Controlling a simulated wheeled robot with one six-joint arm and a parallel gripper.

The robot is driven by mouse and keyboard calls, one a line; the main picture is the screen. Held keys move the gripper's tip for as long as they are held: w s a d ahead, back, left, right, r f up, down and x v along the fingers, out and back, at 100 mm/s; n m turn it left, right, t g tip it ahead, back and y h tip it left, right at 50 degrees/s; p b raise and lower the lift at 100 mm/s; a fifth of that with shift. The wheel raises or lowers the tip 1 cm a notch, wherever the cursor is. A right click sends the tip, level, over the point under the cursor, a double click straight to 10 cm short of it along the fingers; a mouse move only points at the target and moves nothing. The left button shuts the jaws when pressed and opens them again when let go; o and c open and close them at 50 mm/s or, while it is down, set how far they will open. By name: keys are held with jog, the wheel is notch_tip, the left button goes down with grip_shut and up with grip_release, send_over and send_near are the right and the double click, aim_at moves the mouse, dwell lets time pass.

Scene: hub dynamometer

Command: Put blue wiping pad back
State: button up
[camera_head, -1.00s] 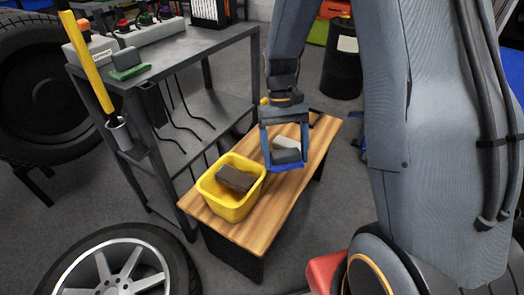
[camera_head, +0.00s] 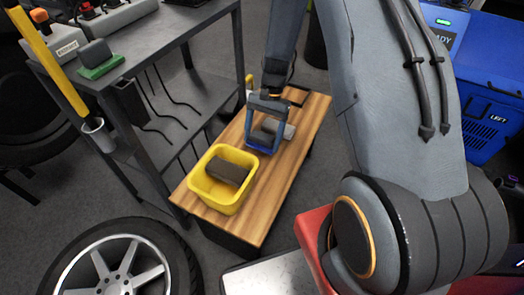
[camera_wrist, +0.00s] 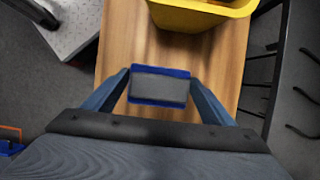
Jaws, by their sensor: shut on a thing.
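My gripper (camera_head: 264,142) is over the wooden bench, behind and right of the yellow tub. It is shut on the blue wiping pad (camera_head: 262,149), a blue base with a grey block on top. In the wrist view the blue wiping pad (camera_wrist: 160,99) sits level between both fingers of my gripper (camera_wrist: 160,88). I cannot tell whether the pad touches the bench.
A green pad (camera_head: 101,66) with a grey block sits on the metal cart (camera_head: 165,42). A wheel (camera_head: 115,268) lies in front.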

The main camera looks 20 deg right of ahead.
aim_at(262, 156)
jog(key=shift+f+b, duration=0.3)
jog(key=shift+f, duration=2.8)
jog(key=shift+f, duration=0.15)
jog(key=o, duration=1)
